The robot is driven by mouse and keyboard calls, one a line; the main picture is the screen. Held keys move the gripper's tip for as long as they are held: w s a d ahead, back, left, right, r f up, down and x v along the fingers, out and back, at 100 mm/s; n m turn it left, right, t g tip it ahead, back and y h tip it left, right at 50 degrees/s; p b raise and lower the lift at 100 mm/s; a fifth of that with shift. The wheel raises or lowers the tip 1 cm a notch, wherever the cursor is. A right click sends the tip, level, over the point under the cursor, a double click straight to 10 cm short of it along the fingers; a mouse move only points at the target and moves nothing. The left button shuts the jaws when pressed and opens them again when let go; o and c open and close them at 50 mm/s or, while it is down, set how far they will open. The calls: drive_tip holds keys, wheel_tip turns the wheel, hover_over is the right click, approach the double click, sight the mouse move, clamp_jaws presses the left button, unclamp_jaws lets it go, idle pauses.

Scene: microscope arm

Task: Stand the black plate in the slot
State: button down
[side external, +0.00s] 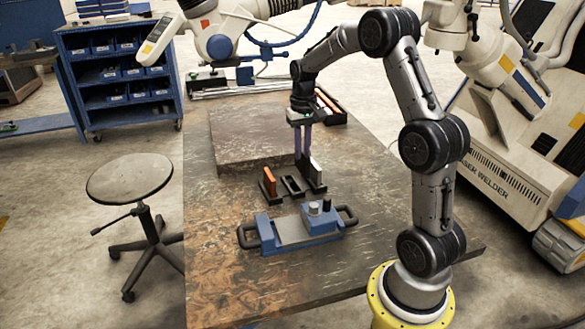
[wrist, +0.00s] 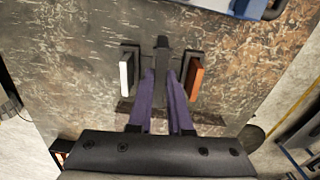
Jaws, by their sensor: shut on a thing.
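My gripper (side external: 303,156) points straight down over the table, its two purple fingers close together. In the wrist view the fingers (wrist: 161,80) are shut on a dark, narrow thing, the black plate (wrist: 160,104), seen between them. Its lower part is hard to make out in the side view. The black middle slot holder (side external: 293,187) stands in front of the fingers and looks empty in the side view. In the wrist view part of this holder (wrist: 162,43) shows beyond the fingertips. I cannot tell whether the plate touches it.
An orange plate (side external: 269,180) stands in the left holder and a white plate (side external: 315,170) in the right one, both close beside the fingers. A blue fixture (side external: 290,230) with black handles lies in front. A raised dark slab (side external: 240,135) lies behind.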

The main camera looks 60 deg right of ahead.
drive_tip(key=shift+w+d+f, duration=0.55)
drive_tip(key=shift+w+f, duration=0.3)
drive_tip(key=shift+f, duration=0.65)
drive_tip(key=shift+w+d+f, duration=0.5)
drive_tip(key=shift+w+f, duration=0.3)
drive_tip(key=shift+f, duration=0.75)
drive_tip(key=shift+w+d+f, duration=0.55)
drive_tip(key=shift+w+f, duration=0.3)
drive_tip(key=shift+f, duration=0.65)
drive_tip(key=shift+f, duration=0.15)
drive_tip(key=c, duration=0.8)
unclamp_jaws()
drive_tip(key=shift+f, duration=0.1)
drive_tip(key=shift+c, duration=0.2)
